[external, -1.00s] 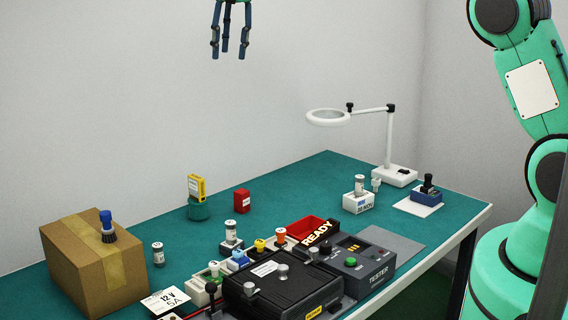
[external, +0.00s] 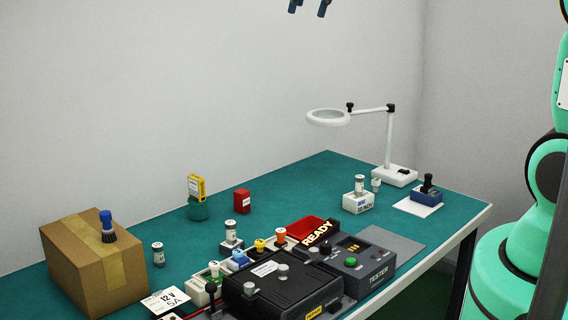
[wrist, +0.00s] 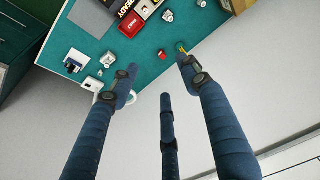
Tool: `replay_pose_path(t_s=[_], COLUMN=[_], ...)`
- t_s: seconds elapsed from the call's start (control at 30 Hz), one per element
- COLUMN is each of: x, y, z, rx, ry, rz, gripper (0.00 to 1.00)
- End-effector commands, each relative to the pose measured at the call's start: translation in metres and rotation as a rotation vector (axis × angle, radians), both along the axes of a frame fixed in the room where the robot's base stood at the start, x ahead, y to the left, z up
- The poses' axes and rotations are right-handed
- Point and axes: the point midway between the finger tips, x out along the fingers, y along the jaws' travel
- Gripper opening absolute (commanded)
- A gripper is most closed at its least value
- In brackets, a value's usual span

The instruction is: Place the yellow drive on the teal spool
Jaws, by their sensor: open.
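The yellow drive (external: 196,187) stands upright on top of the teal spool (external: 198,210), near the back left of the bench. My gripper (external: 310,6) shows only its fingertips at the top edge of the external view, high above the bench and apart from the drive. In the wrist view my gripper (wrist: 160,85) has its blue fingers spread with nothing between them. The yellow drive also shows in the wrist view as a small yellow piece (wrist: 181,47) by a fingertip, partly hidden. The spool is hard to make out there.
A red block (external: 242,201) stands right of the spool. A cardboard box (external: 95,262) is at the left, a magnifier lamp (external: 389,140) at the back right. The black case (external: 262,292), tester (external: 362,268) and several small items crowd the front. The bench around the spool is mostly clear.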

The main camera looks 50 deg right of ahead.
Motion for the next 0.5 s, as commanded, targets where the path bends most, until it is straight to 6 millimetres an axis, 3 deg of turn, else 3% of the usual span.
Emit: replay_pose_path(t_s=[0.2, 0.5], x=[-0.063, -0.144], y=[0.000, -0.001], z=[0.006, -0.001], rx=[0.000, -0.001], ry=[-0.038, -0.085], rz=[0.000, 0.000], gripper=[0.47, 0.47])
